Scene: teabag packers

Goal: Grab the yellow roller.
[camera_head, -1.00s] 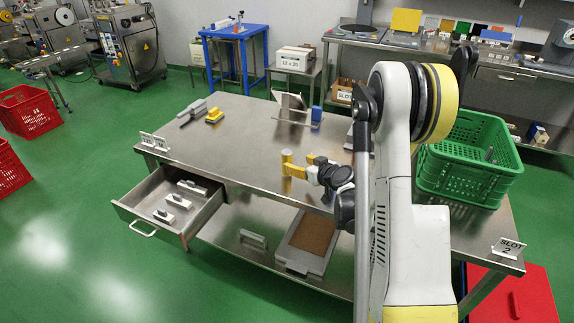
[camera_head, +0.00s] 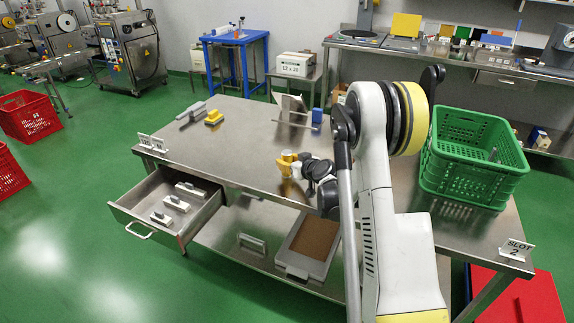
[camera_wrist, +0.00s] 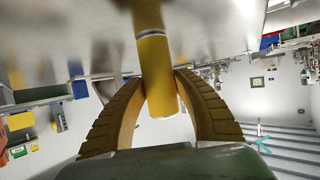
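The yellow roller (camera_wrist: 156,70) is a cylinder with a pale ring in the wrist view. It runs from the top edge down between the two finger pads of my gripper (camera_wrist: 160,78). The pads bow outward, and their tips appear to press on both sides of it. In the head view, the yellow roller (camera_head: 282,167) is small at the front middle of the steel table, with my gripper (camera_head: 297,163) at it. My arm and wrist hide part of the contact, and I cannot tell whether the roller touches the table.
The steel table (camera_head: 235,135) has an open drawer (camera_head: 190,228) at front left. A grey tool with a yellow block (camera_head: 213,117) lies at the back left. A metal stand (camera_head: 292,105) is at the back. A green crate (camera_head: 450,180) stands on the right.

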